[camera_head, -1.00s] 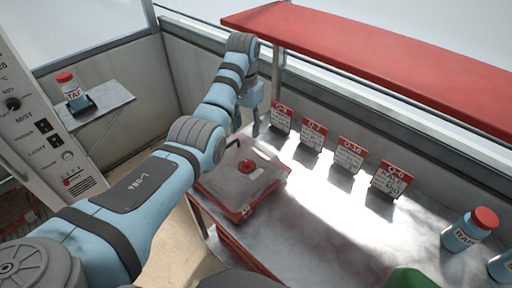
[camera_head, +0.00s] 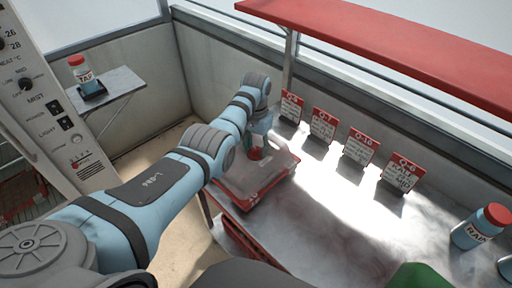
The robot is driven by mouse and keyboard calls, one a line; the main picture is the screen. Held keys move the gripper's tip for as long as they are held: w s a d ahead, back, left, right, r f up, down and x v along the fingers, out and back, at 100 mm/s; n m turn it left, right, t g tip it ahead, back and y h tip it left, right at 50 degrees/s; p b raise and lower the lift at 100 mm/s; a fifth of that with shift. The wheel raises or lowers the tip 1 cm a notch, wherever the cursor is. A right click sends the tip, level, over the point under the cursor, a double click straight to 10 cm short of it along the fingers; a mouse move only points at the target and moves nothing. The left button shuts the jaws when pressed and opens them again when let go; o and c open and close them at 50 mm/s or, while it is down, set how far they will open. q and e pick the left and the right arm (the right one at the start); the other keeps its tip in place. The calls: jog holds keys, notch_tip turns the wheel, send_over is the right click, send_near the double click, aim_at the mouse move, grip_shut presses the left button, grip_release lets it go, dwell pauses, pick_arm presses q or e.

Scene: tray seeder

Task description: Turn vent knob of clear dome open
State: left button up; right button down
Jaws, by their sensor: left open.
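The clear dome (camera_head: 277,172) sits over a red-edged tray at the left end of the metal bench. Its red vent knob (camera_head: 254,153) is in the middle of the dome's top and is partly hidden by my left gripper. My left gripper (camera_head: 257,152) reaches down over the dome with its fingers around or close beside the knob. The fingers are open; whether they touch the knob cannot be told. The knob's turned position cannot be read. My right gripper is not in view.
Several red-and-white label cards (camera_head: 357,147) stand along the back of the bench below a red shelf (camera_head: 390,50). Bottles (camera_head: 480,226) stand at the right. A control panel (camera_head: 50,100) and a small side shelf (camera_head: 103,97) with a bottle are at the left.

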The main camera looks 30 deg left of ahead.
pick_arm(q)
grip_shut()
jog(key=m+p, duration=0.1)
jog(key=m, duration=0.1)
jog(key=shift+r+m, duration=0.1)
jog(key=shift+m, duration=0.3)
jog(key=m+p, duration=0.1)
jog(key=m, duration=0.1)
jog(key=shift+m, duration=0.3)
jog(key=m, duration=0.6)
jog(key=shift+p, duration=0.35)
jog(key=m, duration=0.6)
jog(key=shift+m, duration=0.3)
